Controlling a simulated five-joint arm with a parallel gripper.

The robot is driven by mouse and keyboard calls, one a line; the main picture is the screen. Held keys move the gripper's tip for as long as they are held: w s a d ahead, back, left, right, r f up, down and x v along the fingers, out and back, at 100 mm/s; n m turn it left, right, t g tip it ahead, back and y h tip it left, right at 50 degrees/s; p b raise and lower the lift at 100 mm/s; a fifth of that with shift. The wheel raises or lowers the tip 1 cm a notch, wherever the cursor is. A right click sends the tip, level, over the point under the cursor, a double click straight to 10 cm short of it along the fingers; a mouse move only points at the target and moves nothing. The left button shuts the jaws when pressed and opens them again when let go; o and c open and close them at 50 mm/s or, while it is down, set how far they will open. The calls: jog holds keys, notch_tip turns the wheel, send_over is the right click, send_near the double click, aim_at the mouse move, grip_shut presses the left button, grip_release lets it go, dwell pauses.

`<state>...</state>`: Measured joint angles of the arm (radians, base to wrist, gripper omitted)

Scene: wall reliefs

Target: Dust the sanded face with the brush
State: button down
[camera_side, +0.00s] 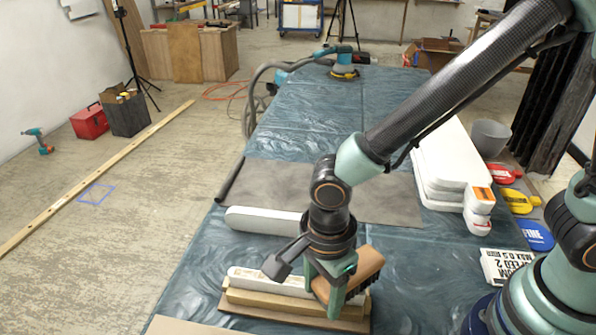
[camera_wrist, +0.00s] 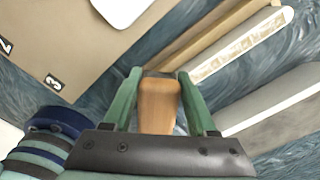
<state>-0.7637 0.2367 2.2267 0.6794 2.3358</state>
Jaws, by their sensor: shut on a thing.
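In the wrist view the wooden handle (camera_wrist: 158,105) lies between the green fingers of my gripper (camera_wrist: 158,74). A long white relief piece (camera_side: 270,279) rests on a wooden holder (camera_side: 262,301) at the front of the table, just left of and partly behind my gripper. That piece also shows in the wrist view (camera_wrist: 236,47), up and to the right of the brush. I cannot tell whether the brush touches it. Which face is sanded is not clear.
A second pale piece (camera_side: 262,221) lies behind, at the edge of a grey mat (camera_side: 290,180). White blocks (camera_side: 446,160) and coloured discs (camera_side: 520,202) stand at the right. A sander (camera_side: 344,70) sits at the far end. A numbered brown board (camera_wrist: 60,40) shows in the wrist view.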

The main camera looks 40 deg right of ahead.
jog(key=w+a, duration=1.3)
jog(key=shift+w+a, duration=0.3)
jog(key=shift+a, duration=0.05)
dwell(1.8)
jog(key=shift+s+d+f, duration=0.15)
jog(key=shift+s+d, duration=0.55)
jog(key=shift+s+d+f, duration=0.1)
jog(key=shift+s+d, duration=0.6)
jog(key=shift+s+d+r, duration=0.15)
jog(key=shift+s+d, duration=1.1)
jog(key=shift+s+d+r, duration=0.15)
jog(key=shift+s+d, duration=1.05)
jog(key=shift+d, duration=0.05)
jog(key=shift+s+d, duration=3.6)
jog(key=shift+s, duration=0.05)
jog(key=shift+f, duration=0.1)
